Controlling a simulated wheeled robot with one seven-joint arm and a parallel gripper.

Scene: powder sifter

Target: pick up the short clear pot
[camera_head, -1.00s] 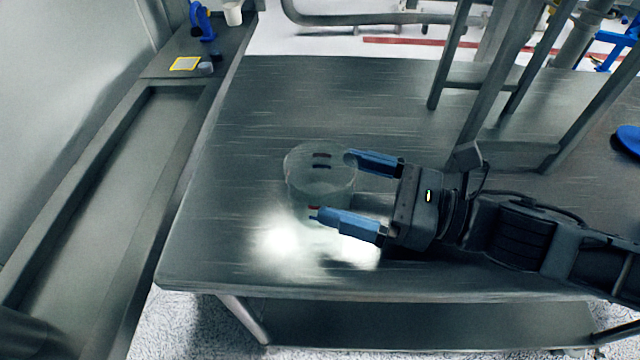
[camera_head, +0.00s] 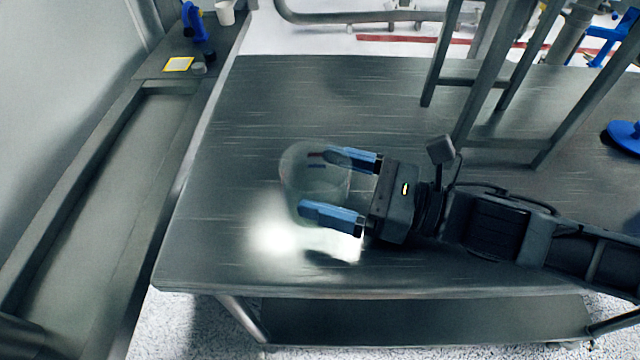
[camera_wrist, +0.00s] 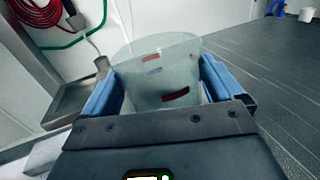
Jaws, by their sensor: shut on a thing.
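The short clear pot (camera_head: 298,184) is a see-through round vessel with small red and blue marks, upright at the steel table's left part. My gripper (camera_head: 330,183) reaches it from the right, with one blue finger on its far side and one on its near side. It is shut on the pot. In the wrist view the pot (camera_wrist: 160,80) sits between the two blue fingers, and its lower part is hidden by the gripper body. I cannot tell whether the pot's base touches the table.
The steel table (camera_head: 390,110) is bare around the pot. A metal frame (camera_head: 490,90) stands on it to the right, with a blue round object (camera_head: 622,136) at the far right. A side bench (camera_head: 150,130) holds a white cup (camera_head: 225,13) and a blue tool (camera_head: 192,22).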

